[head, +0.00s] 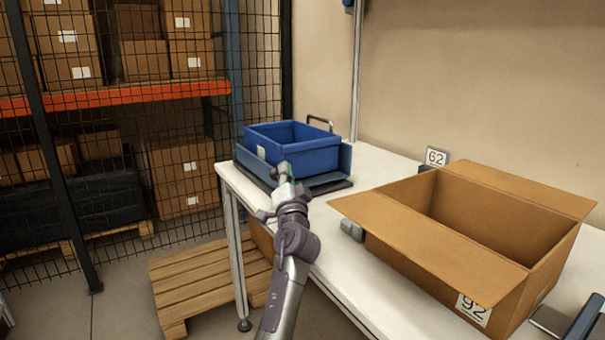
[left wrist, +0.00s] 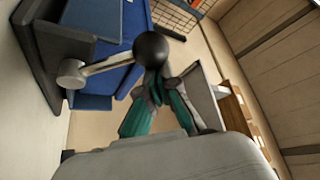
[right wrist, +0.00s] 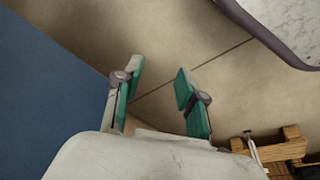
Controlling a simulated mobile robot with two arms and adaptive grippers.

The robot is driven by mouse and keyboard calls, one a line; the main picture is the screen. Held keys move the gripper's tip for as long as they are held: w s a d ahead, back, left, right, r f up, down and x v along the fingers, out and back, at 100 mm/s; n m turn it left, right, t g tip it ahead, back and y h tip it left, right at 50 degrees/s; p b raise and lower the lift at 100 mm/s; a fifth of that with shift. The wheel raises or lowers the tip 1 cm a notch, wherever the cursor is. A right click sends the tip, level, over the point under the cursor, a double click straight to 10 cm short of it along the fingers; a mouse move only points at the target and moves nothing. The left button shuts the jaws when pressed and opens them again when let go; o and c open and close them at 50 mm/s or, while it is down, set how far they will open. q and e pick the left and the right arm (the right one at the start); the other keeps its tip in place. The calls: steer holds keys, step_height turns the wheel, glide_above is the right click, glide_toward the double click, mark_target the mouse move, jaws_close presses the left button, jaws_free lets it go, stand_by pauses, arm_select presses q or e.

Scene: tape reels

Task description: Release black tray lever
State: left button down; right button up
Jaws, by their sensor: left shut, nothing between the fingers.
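A lever with a black ball knob (left wrist: 151,48) on a pale rod (left wrist: 108,64) shows in the left wrist view. The rod runs left to a round pivot (left wrist: 72,73) beside a blue tray. In the head view the blue tray (head: 310,160) sits in a dark blue holder (head: 345,160) at the table's far left end. My left gripper (head: 284,170) is at the holder's front; its fingers (left wrist: 161,85) are shut and empty, their tips right at the knob. I cannot tell whether they touch it. My right gripper (right wrist: 158,78) is open and empty, away from the tray.
A large open cardboard box (head: 440,255) stands on the white table (head: 375,170), right of the tray. A wooden pallet (head: 205,280) lies on the floor at left, before a mesh fence and shelves of boxes.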

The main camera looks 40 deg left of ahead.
mark_target(275, 180)
arm_select(q)
steer(key=s+f+b, duration=0.1)
steer(key=s+a+f+b, duration=0.1)
steer(key=f+b, duration=0.1)
steer(key=shift+s+n+y, duration=0.25)
steer(key=shift+n+y, duration=0.05)
steer(key=shift+n, duration=0.1)
steer(key=shift+s+a+f+b, duration=0.15)
steer(key=shift+s+f+b, duration=0.05)
steer(key=shift+f+b, duration=0.15)
steer(key=shift+s+f+b, duration=0.2)
steer(key=shift+f+b, duration=0.15)
steer(key=shift+f, duration=0.05)
arm_select(e)
steer(key=w+v, duration=0.1)
steer(key=v, duration=1)
steer(key=shift+w+d+r+t, duration=0.15)
steer(key=shift+w+r+t, duration=0.05)
steer(key=shift+r+t, duration=0.25)
arm_select(q)
steer(key=shift+f, duration=0.2)
steer(key=v, duration=0.7)
steer(key=shift+s+d+r, duration=0.2)
steer(key=shift+d, duration=0.05)
